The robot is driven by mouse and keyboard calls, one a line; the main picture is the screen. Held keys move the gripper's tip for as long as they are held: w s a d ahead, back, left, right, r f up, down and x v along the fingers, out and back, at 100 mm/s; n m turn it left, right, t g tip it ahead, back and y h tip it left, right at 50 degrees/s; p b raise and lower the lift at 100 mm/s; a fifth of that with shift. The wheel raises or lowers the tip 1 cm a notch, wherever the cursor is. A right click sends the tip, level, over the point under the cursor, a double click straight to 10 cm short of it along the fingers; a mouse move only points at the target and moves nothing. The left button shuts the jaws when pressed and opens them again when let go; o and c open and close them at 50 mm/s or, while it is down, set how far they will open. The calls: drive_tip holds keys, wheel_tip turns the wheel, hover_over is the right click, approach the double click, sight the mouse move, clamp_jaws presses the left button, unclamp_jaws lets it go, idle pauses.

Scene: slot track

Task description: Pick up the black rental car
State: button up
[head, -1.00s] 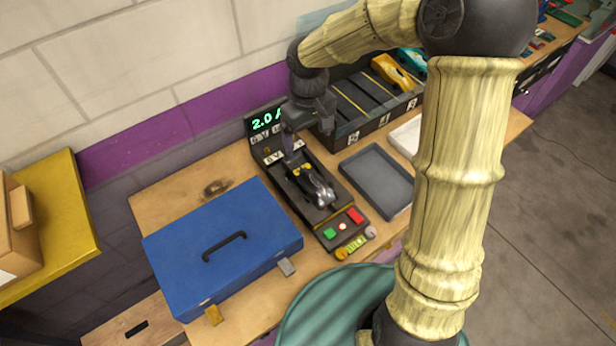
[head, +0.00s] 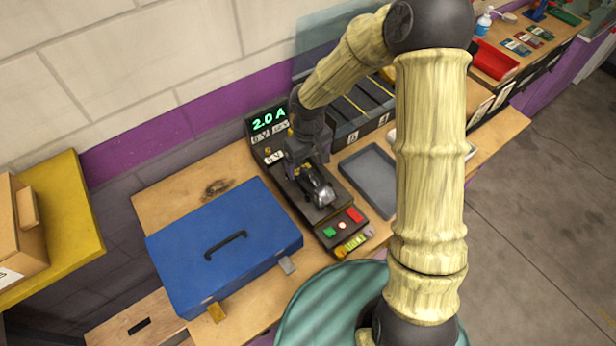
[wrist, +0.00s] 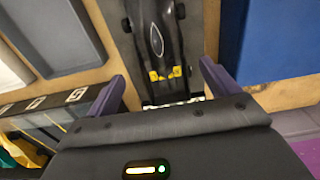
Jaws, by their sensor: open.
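The black car (head: 317,188) sits on a dark test stand (head: 330,212) with a lit display reading 2.0 A. In the wrist view the car (wrist: 158,35) shows a grey oval mark on its body and yellow parts at its near end. My gripper (head: 300,168) is just above the car's far end in the head view. In the wrist view my gripper (wrist: 157,85) is open, with one purple finger on each side of the car's line and clear gaps between. The fingers do not touch the car.
A closed blue case (head: 225,245) stands left of the test stand. A grey tray (head: 372,178) lies to its right. A slotted rack (head: 350,105) stands behind. Green and red buttons (head: 342,225) are at the stand's front.

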sight(307, 171)
wheel_tip(307, 171, down, 5)
drive_tip(key=shift+a+r+p, duration=0.1)
drive_tip(key=shift+a+p, duration=0.05)
drive_tip(key=shift+p, duration=0.5)
drive_tip(key=c, duration=1.3)
drive_tip(key=shift+o, duration=0.2)
drive_tip(key=shift+r, duration=0.1)
wheel_tip(307, 171, up, 10)
drive_tip(key=shift+f+b, duration=0.1)
drive_tip(key=shift+b, duration=0.7)
drive_tip(key=shift+s, duration=0.1)
